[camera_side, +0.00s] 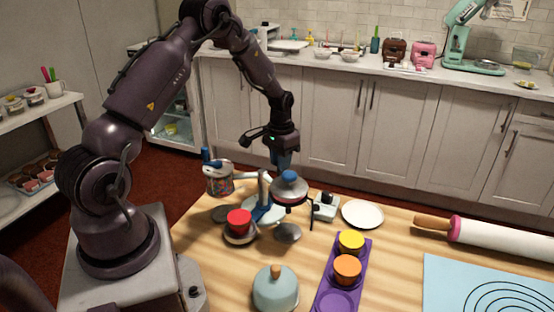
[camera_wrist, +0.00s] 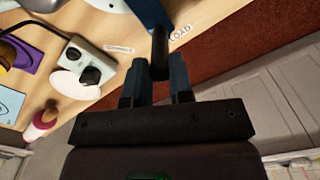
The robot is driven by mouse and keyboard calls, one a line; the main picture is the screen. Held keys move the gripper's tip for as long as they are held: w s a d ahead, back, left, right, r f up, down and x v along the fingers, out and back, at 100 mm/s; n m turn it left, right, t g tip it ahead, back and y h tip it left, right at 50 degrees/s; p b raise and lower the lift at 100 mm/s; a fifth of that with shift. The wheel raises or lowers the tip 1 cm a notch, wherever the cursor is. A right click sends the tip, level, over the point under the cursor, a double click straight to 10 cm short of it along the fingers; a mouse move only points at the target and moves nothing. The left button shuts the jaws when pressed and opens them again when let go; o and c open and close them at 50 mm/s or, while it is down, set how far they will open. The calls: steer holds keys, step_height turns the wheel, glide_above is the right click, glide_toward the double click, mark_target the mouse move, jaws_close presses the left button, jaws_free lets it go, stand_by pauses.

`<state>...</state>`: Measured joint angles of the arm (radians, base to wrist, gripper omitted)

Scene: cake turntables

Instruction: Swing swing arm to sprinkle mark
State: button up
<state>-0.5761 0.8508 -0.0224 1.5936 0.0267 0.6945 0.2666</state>
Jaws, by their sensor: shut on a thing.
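My gripper (camera_side: 283,160) points down at the back of the wooden table, above a grey round part with a blue top (camera_side: 289,177). A pale upright post (camera_side: 264,188) stands just left of the round part. A label reading LOAD (camera_wrist: 180,33) lies by the table edge, right of the handle. Another small label (camera_wrist: 118,48) lies left of it, too small to read surely.
A grey box with a dark knob (camera_side: 326,207) and a white plate (camera_side: 363,214) are to the right. A purple tray (camera_side: 328,276) and a domed pot (camera_side: 275,292) are in front.

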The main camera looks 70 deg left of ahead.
steer(key=shift+w+d, duration=0.4)
steer(key=shift+d, duration=0.35)
steer(key=shift+w+d, duration=0.25)
steer(key=shift+d, duration=0.45)
steer(key=shift+w+d, duration=0.2)
steer(key=shift+d, duration=0.45)
steer(key=shift+d, duration=1.5)
